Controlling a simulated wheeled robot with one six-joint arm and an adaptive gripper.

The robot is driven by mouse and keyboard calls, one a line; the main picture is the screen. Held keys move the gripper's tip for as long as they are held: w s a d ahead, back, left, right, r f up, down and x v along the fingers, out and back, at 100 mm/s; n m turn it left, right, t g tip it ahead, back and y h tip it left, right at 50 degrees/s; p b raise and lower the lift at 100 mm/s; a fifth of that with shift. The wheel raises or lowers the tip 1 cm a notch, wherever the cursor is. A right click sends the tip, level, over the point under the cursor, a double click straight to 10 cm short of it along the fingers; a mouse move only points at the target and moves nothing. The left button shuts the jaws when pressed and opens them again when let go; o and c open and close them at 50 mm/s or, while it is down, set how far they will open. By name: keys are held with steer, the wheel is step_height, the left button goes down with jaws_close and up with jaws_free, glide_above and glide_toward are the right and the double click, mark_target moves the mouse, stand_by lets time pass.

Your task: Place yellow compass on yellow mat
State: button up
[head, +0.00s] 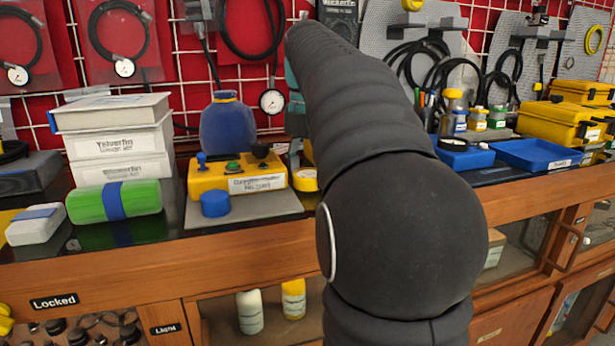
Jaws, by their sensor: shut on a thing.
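My arm rises across the middle of the head view and hides most of what lies behind it. My gripper (294,150) shows only in part, as a dark sliver at the arm's left edge. It is shut on what seems to be the yellow compass (304,181), a small yellow piece with a pale label, half hidden by my arm. Whether the compass touches the bench or hangs just above it, I cannot tell. I cannot make out a yellow mat; it may be behind my arm.
A yellow control box (238,178) and a blue round piece (215,204) sit on a grey mat (262,208). White boxes (115,140) and a green roll (117,201) stand left. Blue trays (535,154) and yellow cases (568,125) stand right. A tool wall rises behind.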

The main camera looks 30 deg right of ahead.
steer(key=shift+f, duration=0.3)
steer(key=o, duration=0.9)
